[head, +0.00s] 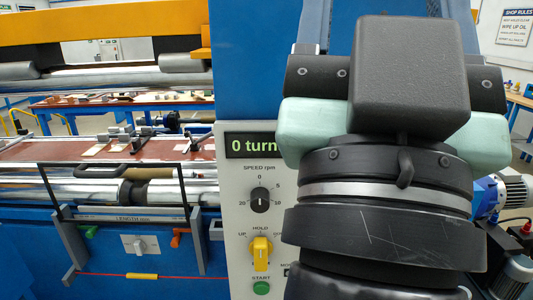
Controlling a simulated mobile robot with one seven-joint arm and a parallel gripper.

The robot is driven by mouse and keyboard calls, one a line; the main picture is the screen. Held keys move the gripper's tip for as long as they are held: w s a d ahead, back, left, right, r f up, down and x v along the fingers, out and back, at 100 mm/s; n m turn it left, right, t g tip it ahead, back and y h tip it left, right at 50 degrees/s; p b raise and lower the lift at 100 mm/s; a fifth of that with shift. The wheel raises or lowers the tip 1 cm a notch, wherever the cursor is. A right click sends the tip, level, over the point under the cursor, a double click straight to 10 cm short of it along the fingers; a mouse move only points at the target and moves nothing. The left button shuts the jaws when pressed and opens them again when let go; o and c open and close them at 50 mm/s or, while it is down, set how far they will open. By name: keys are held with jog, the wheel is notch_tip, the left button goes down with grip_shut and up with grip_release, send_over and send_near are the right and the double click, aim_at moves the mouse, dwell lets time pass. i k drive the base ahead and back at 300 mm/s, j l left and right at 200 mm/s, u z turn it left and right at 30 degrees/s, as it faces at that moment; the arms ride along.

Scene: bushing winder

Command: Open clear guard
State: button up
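The clear guard (118,192) is at the left of the head view, a see-through panel with a thin dark frame in front of the shiny rollers. A black bar handle (100,169) is at its top edge. Grey brackets stand at its lower corners. Whether it is fully closed is hard to tell. My gripper (405,90) fills the right foreground, with a dark body and pale green side parts. It is well to the right of the guard and does not appear to touch the handle. Its fingertips are hidden, so I cannot see whether they are open.
A control panel (231,230) between guard and arm reads "0 turn" and has a black speed knob (260,200), a yellow selector (261,248) and a green start button (261,288). A red cord (105,275) with a yellow sleeve runs below the guard. A motor (505,192) is at right.

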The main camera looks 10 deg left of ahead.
aim_at(81, 172)
jog(key=i+j+u, duration=0.1)
jog(key=j, duration=0.35)
jog(key=i+j, duration=0.25)
jog(key=j, duration=0.2)
jog(key=i+j+u, duration=0.15)
jog(key=j, duration=0.35)
jog(key=i+j+u, duration=0.1)
jog(key=i+j, duration=0.15)
jog(key=j, duration=0.15)
jog(key=i+j, duration=0.25)
jog(key=j, duration=0.2)
jog(key=i+j+u, duration=0.15)
jog(key=j, duration=0.25)
jog(key=i, duration=0.05)
